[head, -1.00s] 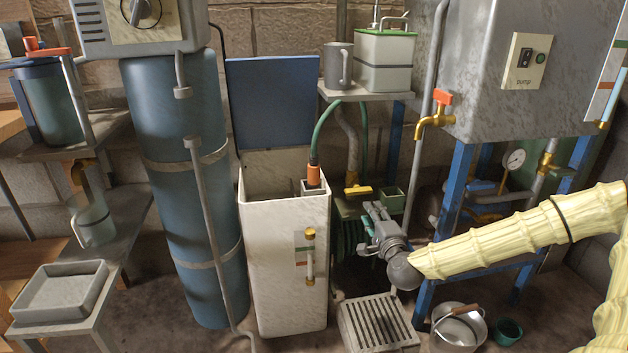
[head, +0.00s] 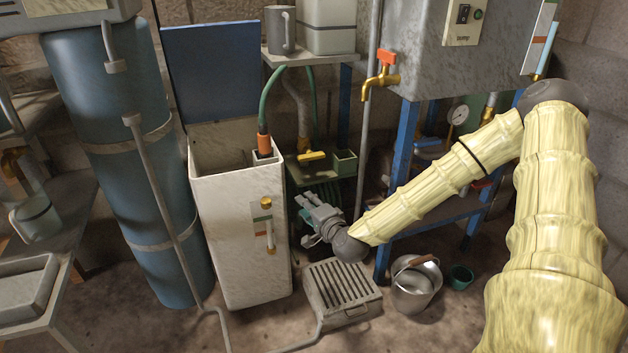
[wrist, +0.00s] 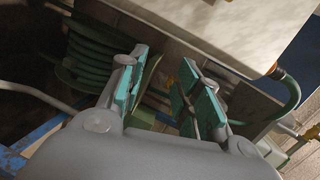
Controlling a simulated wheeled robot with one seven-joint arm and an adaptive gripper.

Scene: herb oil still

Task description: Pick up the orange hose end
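The orange hose end (head: 264,143) sits in a small square socket at the top right corner of the tall white tank (head: 238,240). A green hose (head: 270,95) rises from it and bends toward the shelf. My gripper (head: 302,214) is low, right of the tank and below the hose end, apart from it. In the wrist view my gripper (wrist: 164,58) is open with two teal-padded fingers and nothing between them.
A coiled green hose (wrist: 85,55) lies behind my fingers. A yellow-handled valve (head: 312,156) and a small green box (head: 344,162) are above my gripper. A slatted grey block (head: 342,292) and a metal bucket (head: 415,285) stand on the floor. A blue lid (head: 212,75) stands open behind the tank.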

